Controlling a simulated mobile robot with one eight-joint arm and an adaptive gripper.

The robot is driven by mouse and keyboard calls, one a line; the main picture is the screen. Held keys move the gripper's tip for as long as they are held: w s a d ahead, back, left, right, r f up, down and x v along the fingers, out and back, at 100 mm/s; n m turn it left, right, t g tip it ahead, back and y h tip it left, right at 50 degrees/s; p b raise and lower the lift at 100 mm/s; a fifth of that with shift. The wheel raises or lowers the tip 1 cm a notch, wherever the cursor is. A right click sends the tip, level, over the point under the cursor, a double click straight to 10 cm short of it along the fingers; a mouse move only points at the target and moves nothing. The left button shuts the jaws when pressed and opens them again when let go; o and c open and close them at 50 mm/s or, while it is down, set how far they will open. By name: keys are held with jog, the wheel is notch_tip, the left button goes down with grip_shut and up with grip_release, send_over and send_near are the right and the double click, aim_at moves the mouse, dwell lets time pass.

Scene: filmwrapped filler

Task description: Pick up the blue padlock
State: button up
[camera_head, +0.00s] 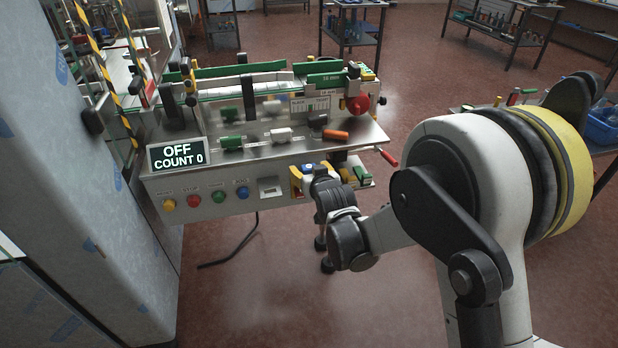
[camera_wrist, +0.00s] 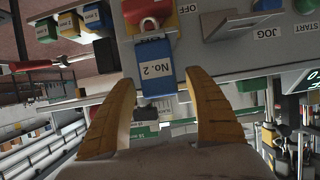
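The blue padlock (camera_wrist: 153,70), with a white "No. 2" label, hangs just below a red switch knob (camera_wrist: 150,10) marked OFF in the wrist view. My gripper (camera_wrist: 158,78) has its two yellow fingers apart, one on each side of the padlock's lower part. Gaps show between the fingers and the padlock, and I see no clear contact. In the head view my gripper (camera_head: 308,182) is at the machine's front right, where my wrist hides most of this spot and I cannot make out the padlock clearly.
The machine's front panel has several coloured buttons (camera_head: 194,201) and a display (camera_head: 178,155) reading OFF, COUNT 0. In the wrist view, small coloured blocks (camera_wrist: 70,25) with mm labels sit at upper left. A grey cabinet (camera_head: 75,170) stands at left. The floor in front is open.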

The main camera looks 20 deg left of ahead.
jog(key=c, duration=1.1)
grip_shut()
